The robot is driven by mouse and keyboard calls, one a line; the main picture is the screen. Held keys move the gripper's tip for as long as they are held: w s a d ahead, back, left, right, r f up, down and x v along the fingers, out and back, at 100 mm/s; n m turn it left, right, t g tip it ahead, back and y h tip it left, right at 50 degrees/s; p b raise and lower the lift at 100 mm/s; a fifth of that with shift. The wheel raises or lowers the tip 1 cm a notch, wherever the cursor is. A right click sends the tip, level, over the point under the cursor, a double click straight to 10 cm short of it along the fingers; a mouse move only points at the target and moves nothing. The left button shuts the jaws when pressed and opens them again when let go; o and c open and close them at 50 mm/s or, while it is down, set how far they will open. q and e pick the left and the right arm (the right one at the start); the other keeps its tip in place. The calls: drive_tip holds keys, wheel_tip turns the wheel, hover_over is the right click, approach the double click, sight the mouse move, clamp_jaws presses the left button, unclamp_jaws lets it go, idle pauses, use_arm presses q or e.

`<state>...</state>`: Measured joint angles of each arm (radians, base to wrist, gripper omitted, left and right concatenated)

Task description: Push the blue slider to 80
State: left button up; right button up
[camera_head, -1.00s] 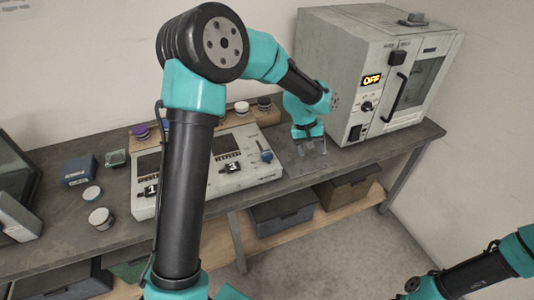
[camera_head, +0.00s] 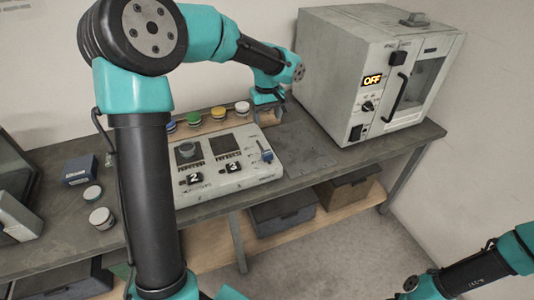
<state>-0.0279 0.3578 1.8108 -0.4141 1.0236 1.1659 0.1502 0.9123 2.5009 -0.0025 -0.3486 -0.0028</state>
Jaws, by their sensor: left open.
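The blue slider (camera_head: 266,156) is a small blue knob at the right end of a pale grey control panel (camera_head: 250,179) on the bench. Its scale is too small to read. My left gripper (camera_head: 268,118) is open, behind and above the slider near the panel's back right corner, and it does not touch the slider. My left arm hides the left part of the panel. My right arm shows at the lower right, with its gripper out of view.
Jars with coloured lids, including a green one (camera_head: 193,118) and a yellow one (camera_head: 217,114), stand behind the panel. A grey oven-like box (camera_head: 340,70) showing OFF stands to the right. Bare bench (camera_head: 310,150) lies between panel and box.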

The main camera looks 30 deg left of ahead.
sight(267, 152)
use_arm(q)
wheel_tip(267, 152, down, 17)
drive_tip(key=shift+f, duration=0.1)
idle(0.6)
